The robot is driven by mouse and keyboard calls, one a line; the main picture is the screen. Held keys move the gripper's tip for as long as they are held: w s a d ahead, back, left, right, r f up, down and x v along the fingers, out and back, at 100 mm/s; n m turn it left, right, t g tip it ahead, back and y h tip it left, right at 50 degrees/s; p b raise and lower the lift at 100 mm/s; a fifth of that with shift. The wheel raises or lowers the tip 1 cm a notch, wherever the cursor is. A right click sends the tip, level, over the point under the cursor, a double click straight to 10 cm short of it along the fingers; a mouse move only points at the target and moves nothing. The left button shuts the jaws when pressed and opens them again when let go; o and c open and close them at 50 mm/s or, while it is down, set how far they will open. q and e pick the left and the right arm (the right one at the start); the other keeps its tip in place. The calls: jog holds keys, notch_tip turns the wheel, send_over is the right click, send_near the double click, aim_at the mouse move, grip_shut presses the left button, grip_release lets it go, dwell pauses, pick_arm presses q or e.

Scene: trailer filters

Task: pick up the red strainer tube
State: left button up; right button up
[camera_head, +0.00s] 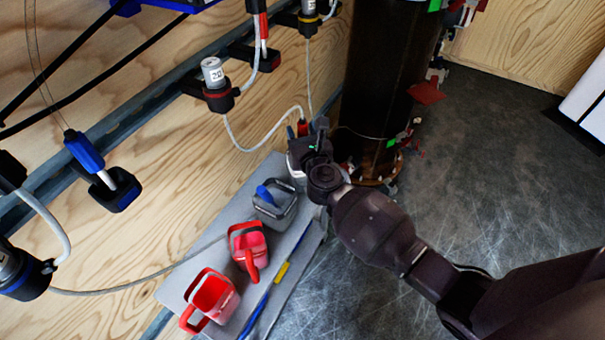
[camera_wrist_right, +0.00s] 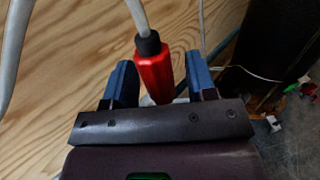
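The red strainer tube (camera_wrist_right: 155,76) stands upright in the right wrist view, with a black collar and a pale hose at its top. In the head view only a small red part of it (camera_head: 303,127) shows at the end of my right arm. My right gripper (camera_wrist_right: 160,72) is open, with one blue-padded finger on each side of the red tube. A gap shows between the tube and each finger. The tube's lower end is hidden behind the gripper body. My left gripper is in neither view.
A grey shelf (camera_head: 183,283) along the wooden wall holds red containers (camera_head: 212,296) and a grey container (camera_head: 275,204). A large dark cylinder (camera_head: 383,80) stands just beyond my right gripper. Hoses and holders (camera_head: 218,97) line the wall. The dark floor (camera_head: 490,150) is open on the right.

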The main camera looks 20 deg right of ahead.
grip_shut()
